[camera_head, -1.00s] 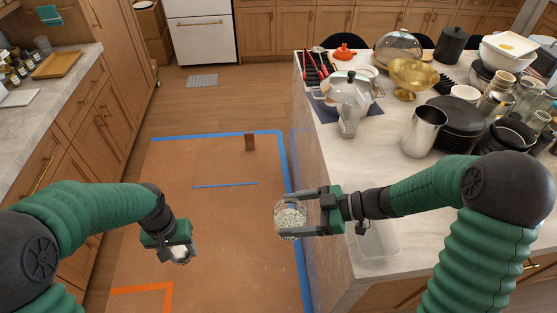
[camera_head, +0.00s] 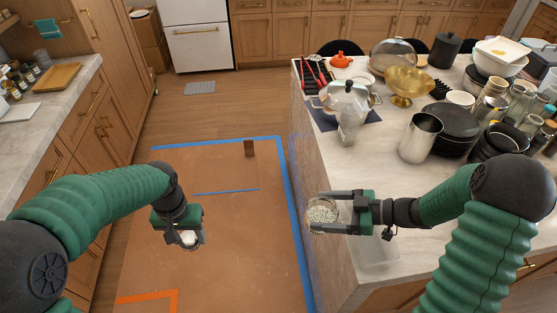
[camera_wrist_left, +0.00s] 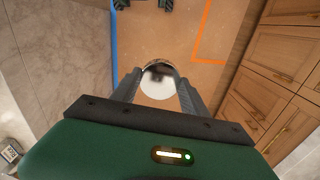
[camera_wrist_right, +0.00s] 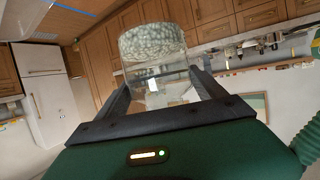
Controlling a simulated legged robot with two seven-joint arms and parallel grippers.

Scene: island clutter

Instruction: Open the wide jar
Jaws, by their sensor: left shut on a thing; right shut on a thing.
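The wide jar (camera_head: 320,214) is clear glass with pale speckled contents. My right gripper (camera_head: 326,213) is shut on it and holds it in the air at the left edge of the island. In the right wrist view the jar (camera_wrist_right: 152,60) stands between the two fingers, its contents heaped at the far end. My left gripper (camera_head: 190,240) is shut on a small round white lid-like piece (camera_head: 189,238), held over the floor, apart from the jar. In the left wrist view that piece (camera_wrist_left: 158,84) shows a white face and a shiny rim between the fingers.
The island counter (camera_head: 385,180) on the right carries a glass pitcher (camera_head: 349,127), a steel cup (camera_head: 420,138), a gold bowl (camera_head: 408,82) and stacked dark plates (camera_head: 453,130). A clear tray (camera_head: 375,250) lies partly under my right arm.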

